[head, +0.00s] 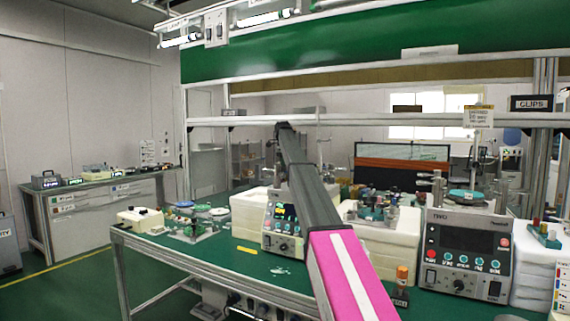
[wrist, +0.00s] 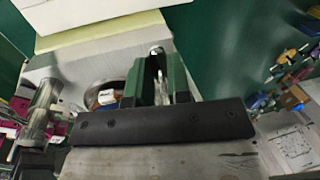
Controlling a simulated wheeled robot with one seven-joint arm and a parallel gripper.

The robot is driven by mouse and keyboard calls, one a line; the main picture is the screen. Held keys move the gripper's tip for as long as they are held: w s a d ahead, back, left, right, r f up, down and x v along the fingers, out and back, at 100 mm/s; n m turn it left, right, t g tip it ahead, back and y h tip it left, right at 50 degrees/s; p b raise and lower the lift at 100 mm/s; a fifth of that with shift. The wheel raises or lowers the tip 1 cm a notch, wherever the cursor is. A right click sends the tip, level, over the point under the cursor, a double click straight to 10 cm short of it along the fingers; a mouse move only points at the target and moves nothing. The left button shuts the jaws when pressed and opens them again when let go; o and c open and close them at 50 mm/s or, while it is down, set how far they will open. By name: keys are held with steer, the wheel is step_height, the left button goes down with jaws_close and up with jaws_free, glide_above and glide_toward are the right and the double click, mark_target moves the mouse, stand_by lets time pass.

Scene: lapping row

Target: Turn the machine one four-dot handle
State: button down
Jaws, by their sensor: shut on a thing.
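In the wrist view my gripper (wrist: 158,68) has two dark green fingers close together around a slim, pale metal piece (wrist: 157,52). This piece is mostly hidden between the fingers, and I cannot see any dots on it. In the head view a small machine (head: 284,228) with a lit yellow-green display stands left of centre on the bench, partly behind my arm. No number is readable on it. The machine at right (head: 468,252) is marked TWO. My gripper cannot be made out in the head view, and no dotted handle is readable there.
The green bench (head: 210,258) has free surface at front left, near a white box (head: 140,218). An orange-capped bottle (head: 402,278) stands at front centre. In the wrist view a metal post (wrist: 40,112) is at left, and small coloured blocks (wrist: 292,98) are at right.

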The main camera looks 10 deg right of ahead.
steer(key=shift+w+d+m, duration=0.15)
steer(key=shift+w+m, duration=0.1)
steer(key=shift+m, duration=0.25)
steer(key=c, duration=1.1)
jaws_free()
steer(key=r, duration=0.3)
steer(key=s+a+r, duration=0.1)
steer(key=r, duration=0.6)
steer(key=shift+s+a+r, duration=0.15)
steer(key=shift+s+r, duration=0.1)
steer(key=shift+s, duration=0.1)
